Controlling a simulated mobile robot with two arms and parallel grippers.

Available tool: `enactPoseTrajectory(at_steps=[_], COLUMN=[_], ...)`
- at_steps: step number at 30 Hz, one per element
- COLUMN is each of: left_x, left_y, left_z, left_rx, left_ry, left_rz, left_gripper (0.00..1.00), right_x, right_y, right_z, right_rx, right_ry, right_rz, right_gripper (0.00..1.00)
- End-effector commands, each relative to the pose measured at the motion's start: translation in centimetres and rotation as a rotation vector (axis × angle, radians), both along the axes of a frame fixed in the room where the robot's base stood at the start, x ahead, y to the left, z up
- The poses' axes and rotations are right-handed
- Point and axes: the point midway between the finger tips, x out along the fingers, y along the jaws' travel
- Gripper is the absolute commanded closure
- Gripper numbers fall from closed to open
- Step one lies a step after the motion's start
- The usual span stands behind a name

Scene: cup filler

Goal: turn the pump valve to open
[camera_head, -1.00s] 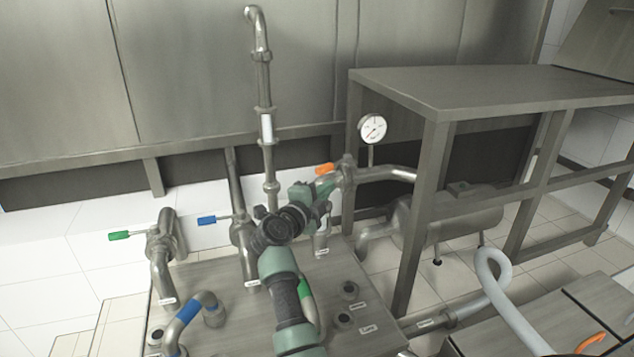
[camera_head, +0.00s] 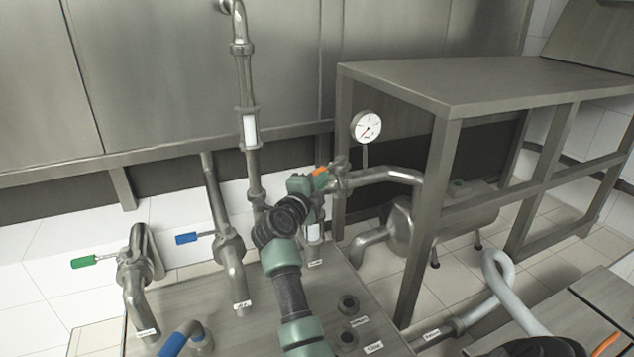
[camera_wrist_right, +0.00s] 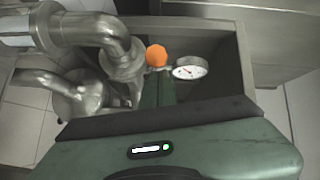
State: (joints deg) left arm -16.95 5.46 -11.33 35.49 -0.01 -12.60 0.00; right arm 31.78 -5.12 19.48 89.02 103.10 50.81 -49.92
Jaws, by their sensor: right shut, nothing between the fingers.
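The valve with the orange handle (camera_head: 321,171) sits on the metal pipe beside the pressure gauge. My right gripper (camera_head: 312,183) is at this valve, with its green fingers shut and nothing between them. In the right wrist view, the round end of the orange handle (camera_wrist_right: 156,55) shows just beyond the tips of the shut fingers (camera_wrist_right: 158,78). I cannot tell whether the fingers touch the handle. The gripper hides part of the handle and valve body in the head view. My left gripper is not in view.
The pressure gauge (camera_head: 366,126) stands close to the right of the valve, by the metal table frame (camera_head: 425,215). A tall vertical pipe (camera_head: 249,130) stands to the left. Valves with blue (camera_head: 187,239) and green (camera_head: 83,261) handles are further left. A grey hose (camera_head: 500,280) lies at right.

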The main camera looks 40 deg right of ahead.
Motion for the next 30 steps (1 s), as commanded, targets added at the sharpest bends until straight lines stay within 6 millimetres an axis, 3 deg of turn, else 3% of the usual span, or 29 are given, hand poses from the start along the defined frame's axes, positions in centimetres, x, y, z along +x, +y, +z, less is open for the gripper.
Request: enactPoseTrajectory(at_steps=[13,24,30], left_x=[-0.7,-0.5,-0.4], left_y=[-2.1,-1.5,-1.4], left_z=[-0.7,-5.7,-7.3], left_rx=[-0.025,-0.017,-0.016], left_ry=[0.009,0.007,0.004], left_rz=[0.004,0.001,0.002], left_gripper=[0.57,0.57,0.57], right_x=[0.3,2.9,4.4], right_y=[0.2,1.1,1.3], right_z=[-0.2,-0.5,-0.3], right_rx=[0.0,0.0,-0.001], right_ry=[-0.001,-0.003,-0.003], right_rz=[-0.017,-0.204,-0.271], right_gripper=[1.0,1.0,1.0])
